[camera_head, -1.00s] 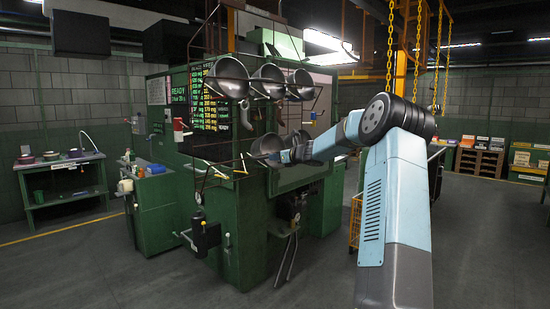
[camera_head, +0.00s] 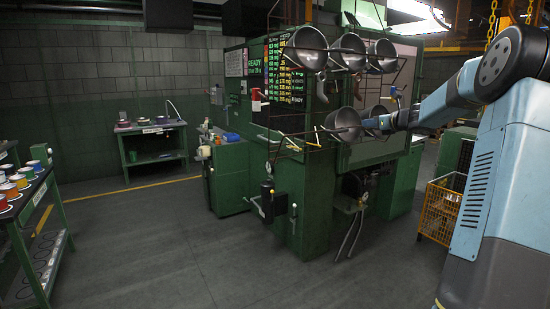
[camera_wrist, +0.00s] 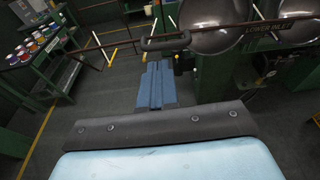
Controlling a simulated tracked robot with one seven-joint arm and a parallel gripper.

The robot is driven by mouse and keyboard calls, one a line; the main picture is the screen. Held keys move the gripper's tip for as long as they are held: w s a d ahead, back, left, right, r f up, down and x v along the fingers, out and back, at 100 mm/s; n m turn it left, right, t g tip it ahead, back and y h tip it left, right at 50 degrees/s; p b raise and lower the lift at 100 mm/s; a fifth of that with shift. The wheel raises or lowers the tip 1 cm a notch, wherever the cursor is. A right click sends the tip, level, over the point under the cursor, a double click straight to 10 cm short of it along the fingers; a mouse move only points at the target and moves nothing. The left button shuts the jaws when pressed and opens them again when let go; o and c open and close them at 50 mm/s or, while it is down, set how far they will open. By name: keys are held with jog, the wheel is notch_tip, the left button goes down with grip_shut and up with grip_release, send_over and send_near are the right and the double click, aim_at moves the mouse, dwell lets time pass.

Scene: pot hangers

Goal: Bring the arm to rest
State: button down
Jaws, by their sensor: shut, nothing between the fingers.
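My blue arm reaches in from the right in the head view, its end close to the lower row of the pot rack. My gripper (camera_wrist: 158,68) shows in the wrist view as two blue fingers, shut together and empty. A pot's dark handle (camera_wrist: 165,43) lies just beyond the fingertips; I cannot tell the exact gap. A lower pot (camera_head: 343,122) hangs at the rack, just left of the arm's end. A second lower pot (camera_head: 378,111) is partly hidden behind the arm.
Several steel pots hang in the upper row (camera_head: 348,51) of the green machine (camera_head: 316,205). Thin rack rods run close to the arm. A yellow wire cage (camera_head: 440,208) stands at right, a bench with coloured cans (camera_head: 12,185) at left. The floor between is open.

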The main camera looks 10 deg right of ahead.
jog(key=s+a+f+n+g, duration=0.1)
jog(key=s+a+n+g, duration=0.2)
jog(key=s+a+n, duration=0.8)
jog(key=s+a+n+g, duration=0.4)
jog(key=s+a, duration=0.3)
jog(key=a, duration=0.7)
jog(key=s+f+n+g+h, duration=0.1)
jog(key=s+f+n+h, duration=0.2)
jog(key=s+n, duration=0.5)
jog(key=s+a+f+n+h, duration=0.1)
jog(key=s+f+n+h, duration=0.2)
jog(key=s, duration=2.1)
jog(key=f+n, duration=0.1)
jog(key=n, duration=0.4)
jog(key=shift+s+g, duration=0.35)
jog(key=shift+g, duration=0.05)
jog(key=shift+a, duration=0.1)
